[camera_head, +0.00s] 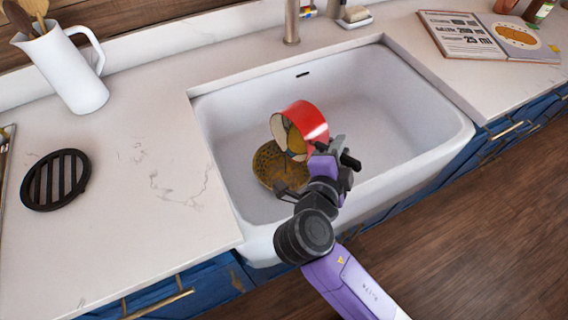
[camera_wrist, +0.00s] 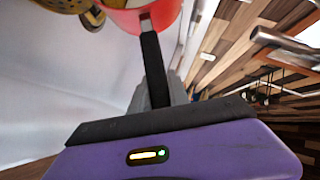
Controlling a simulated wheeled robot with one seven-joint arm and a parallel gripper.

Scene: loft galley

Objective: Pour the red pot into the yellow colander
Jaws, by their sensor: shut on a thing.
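The red pot (camera_head: 309,121) is tipped on its side over the sink, its open mouth facing left and its pale inside showing. Something yellowish shows inside the mouth. My gripper (camera_head: 338,156) is shut on the pot, apparently at its handle; the exact grip is partly hidden. In the wrist view the red pot (camera_wrist: 148,16) is at the top, just beyond the jaws. The yellow colander (camera_head: 266,168) sits in the sink, below and left of the pot's mouth, partly hidden by the pot and my arm. Its edge also shows in the wrist view (camera_wrist: 66,4).
The white sink (camera_head: 420,110) has free room to the right. A faucet (camera_head: 291,22) stands behind it. On the left counter are a black trivet (camera_head: 56,180) and a white pitcher (camera_head: 68,75) with utensils. An open book (camera_head: 487,37) lies at right.

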